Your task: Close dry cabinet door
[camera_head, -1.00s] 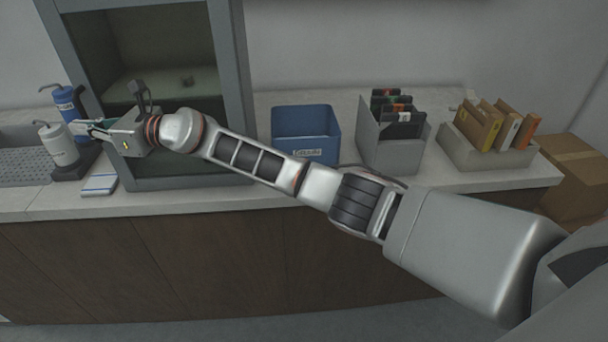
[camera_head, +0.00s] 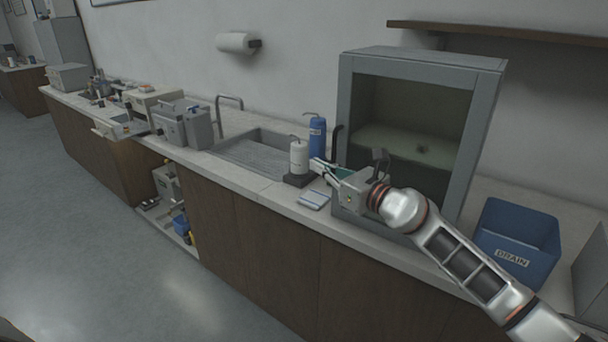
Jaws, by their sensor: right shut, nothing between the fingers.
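The dry cabinet (camera_head: 488,140) is a grey box standing on the counter, right of centre. Its grey-framed front shows a dark interior with a pale shelf, seen through what looks like glass. The door appears at or close to the cabinet front; I cannot tell whether it is fully flush. A dark, handle-like piece (camera_head: 336,140) shows at the front's left edge. My right gripper (camera_head: 318,167) is shut and empty in front of the cabinet's lower left corner. Its fingers point left, and its wrist hides part of the lower front. My left gripper is not in view.
A white bottle (camera_head: 299,156) and a blue bottle (camera_head: 317,134) stand close by the fingertips. A sink (camera_head: 250,152) is left, and a blue drain bin (camera_head: 518,245) is right of the cabinet.

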